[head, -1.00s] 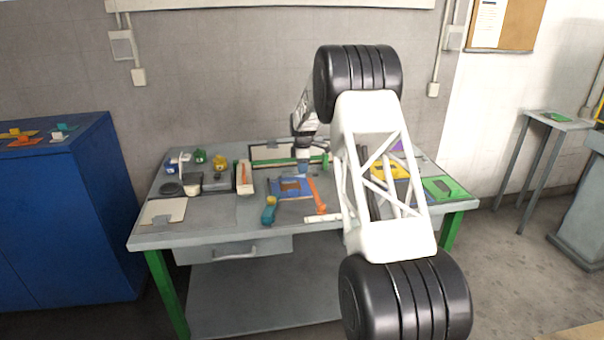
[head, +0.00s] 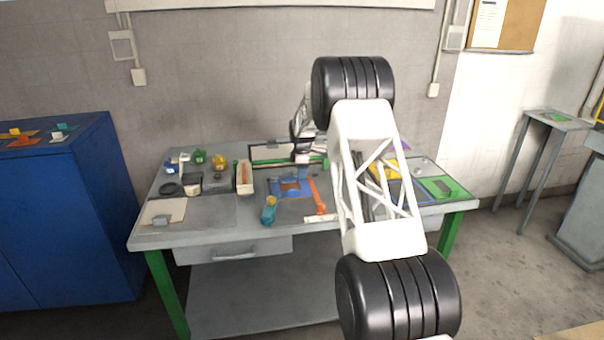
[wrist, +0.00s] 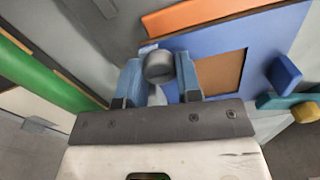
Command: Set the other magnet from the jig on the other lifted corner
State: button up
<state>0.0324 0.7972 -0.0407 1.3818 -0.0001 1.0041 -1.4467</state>
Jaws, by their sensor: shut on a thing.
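My gripper (wrist: 158,72) is shut on a grey round magnet (wrist: 159,65), which sits between its two blue fingertips. In the head view my gripper (head: 303,171) is at the back edge of the blue sheet (head: 289,188). The sheet (wrist: 222,42) has a brown rectangular window and lies beyond and to the right of the fingers in the wrist view. A small pale blue tip shows just above the magnet; I cannot tell whether it is a lifted corner. Whether the magnet touches the sheet is unclear. I cannot make out the jig for certain.
An orange strip (head: 316,196) lies along the sheet's right side. A teal tool with a yellow end (head: 269,208) lies at its front left. A blue block (wrist: 284,74) is at the sheet's edge. A green bar (wrist: 45,75) runs behind. Small items crowd the table's left.

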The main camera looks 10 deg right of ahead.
jog(key=shift+f, duration=0.2)
jog(key=shift+f, duration=0.15)
jog(key=o, duration=0.9)
jog(key=shift+o, duration=0.2)
notch_tip(320, 180, up, 12)
dwell(0.7)
jog(key=shift+r, duration=0.25)
